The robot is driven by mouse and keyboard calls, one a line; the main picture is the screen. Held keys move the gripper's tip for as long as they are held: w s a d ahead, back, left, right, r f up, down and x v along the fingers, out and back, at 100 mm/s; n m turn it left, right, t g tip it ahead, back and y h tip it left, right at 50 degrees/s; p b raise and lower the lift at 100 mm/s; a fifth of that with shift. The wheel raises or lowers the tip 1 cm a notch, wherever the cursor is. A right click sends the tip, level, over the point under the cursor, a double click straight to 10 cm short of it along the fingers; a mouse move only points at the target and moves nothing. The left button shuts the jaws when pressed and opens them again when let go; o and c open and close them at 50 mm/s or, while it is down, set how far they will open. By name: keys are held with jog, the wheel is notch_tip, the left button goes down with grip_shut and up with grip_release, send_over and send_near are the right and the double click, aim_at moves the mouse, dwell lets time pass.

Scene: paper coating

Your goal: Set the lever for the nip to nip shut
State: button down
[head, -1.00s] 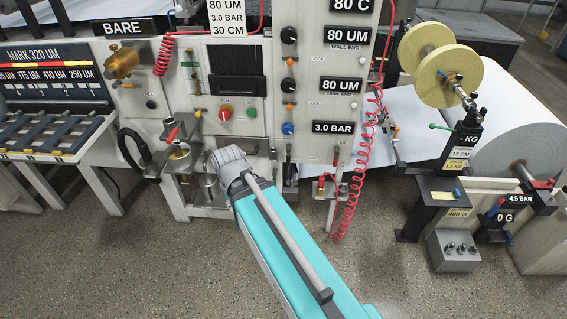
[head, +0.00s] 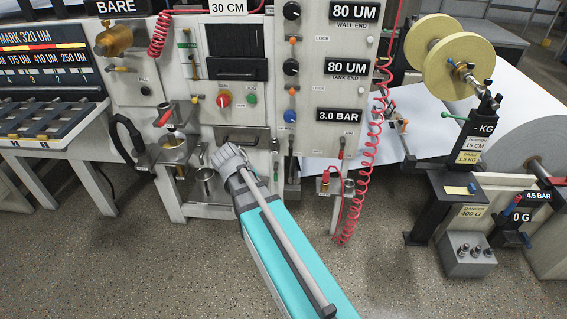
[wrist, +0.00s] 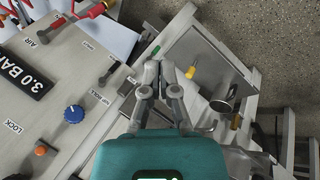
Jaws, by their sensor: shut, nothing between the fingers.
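In the wrist view a small dark lever (wrist: 108,72) stands out from the light panel, with a small label at either side. The labels are too small to read surely, so I cannot confirm which is nip shut. My gripper (wrist: 160,70) is shut and empty, to the right of this lever in the wrist view and apart from it. In the head view my arm's wrist covers the lower front of the machine and the fingers are hidden. I cannot make out the lever clearly in the head view.
The panel carries a blue knob (head: 290,116) and a 3.0 BAR display (head: 338,115). A red coiled hose (head: 365,175) hangs to the right. A metal cup (wrist: 225,97) and a yellow-handled tool (wrist: 191,72) are near my fingers. The floor in front is free.

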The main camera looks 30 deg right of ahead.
jog(key=w+d+f+n+t+h+b, duration=0.15)
jog(key=w+d+f+h+b, duration=0.35)
jog(key=w+d+f+b, duration=0.6)
jog(key=n+t+h+b, duration=0.35)
jog(key=h+b, duration=0.25)
jog(key=b, duration=1.1)
send_near(291, 146)
jog(key=shift+m, duration=0.4)
jog(key=a+f, duration=0.1)
jog(key=f, duration=0.1)
jog(key=a+f, duration=0.2)
jog(key=shift+w+a, duration=0.1)
jog(key=shift+w, duration=0.15)
jog(key=x, duration=1)
jog(key=shift+w, duration=0.1)
jog(key=shift+a+f+t, duration=0.1)
jog(key=shift+a+t, duration=0.1)
jog(key=shift+t, duration=0.1)
